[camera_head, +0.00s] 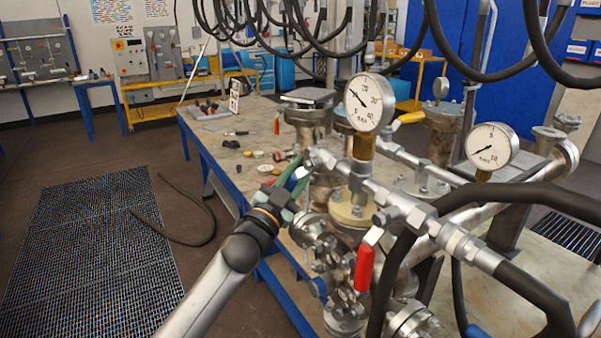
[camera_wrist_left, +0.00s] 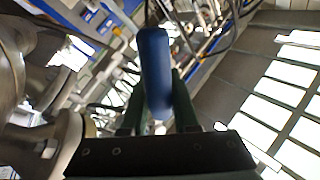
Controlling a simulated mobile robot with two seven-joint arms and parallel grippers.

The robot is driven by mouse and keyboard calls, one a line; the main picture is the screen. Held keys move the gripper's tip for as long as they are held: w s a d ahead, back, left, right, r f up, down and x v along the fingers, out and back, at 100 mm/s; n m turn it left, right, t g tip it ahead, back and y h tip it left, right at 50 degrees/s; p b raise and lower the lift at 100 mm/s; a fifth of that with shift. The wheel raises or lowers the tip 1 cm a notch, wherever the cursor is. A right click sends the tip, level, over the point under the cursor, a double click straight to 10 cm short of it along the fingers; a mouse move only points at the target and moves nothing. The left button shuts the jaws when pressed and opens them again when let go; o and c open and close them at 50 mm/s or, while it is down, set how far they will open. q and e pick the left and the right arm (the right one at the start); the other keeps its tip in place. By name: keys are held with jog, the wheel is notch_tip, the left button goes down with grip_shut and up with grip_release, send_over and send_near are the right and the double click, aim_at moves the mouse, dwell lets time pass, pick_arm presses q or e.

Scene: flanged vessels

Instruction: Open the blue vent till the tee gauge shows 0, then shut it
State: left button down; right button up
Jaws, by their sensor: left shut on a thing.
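My left gripper (camera_head: 297,174) has green fingers and reaches the near fittings of the flanged vessel from the left. In the left wrist view its fingers (camera_wrist_left: 157,88) are shut on the blue vent handle (camera_wrist_left: 154,62). A second gauge (camera_head: 491,146) stands to the right, needle toward lower left. My right gripper is out of view.
A red valve handle (camera_head: 364,268) hangs just right of the near vessel. A yellow handle (camera_head: 411,117) lies behind the large gauge. Thick black hoses (camera_head: 540,297) cross the right side and top. Small loose parts lie on the bench (camera_head: 225,150). The floor at left is mostly clear.

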pick_arm(q)
jog(key=c, duration=0.7)
grip_release()
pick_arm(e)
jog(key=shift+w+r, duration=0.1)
pick_arm(q)
jog(key=shift+o, duration=0.2)
jog(key=v, duration=1.2)
jog(key=shift+s+a+b, duration=0.15)
jog(key=shift+s+b, duration=0.05)
jog(key=shift+b, duration=0.2)
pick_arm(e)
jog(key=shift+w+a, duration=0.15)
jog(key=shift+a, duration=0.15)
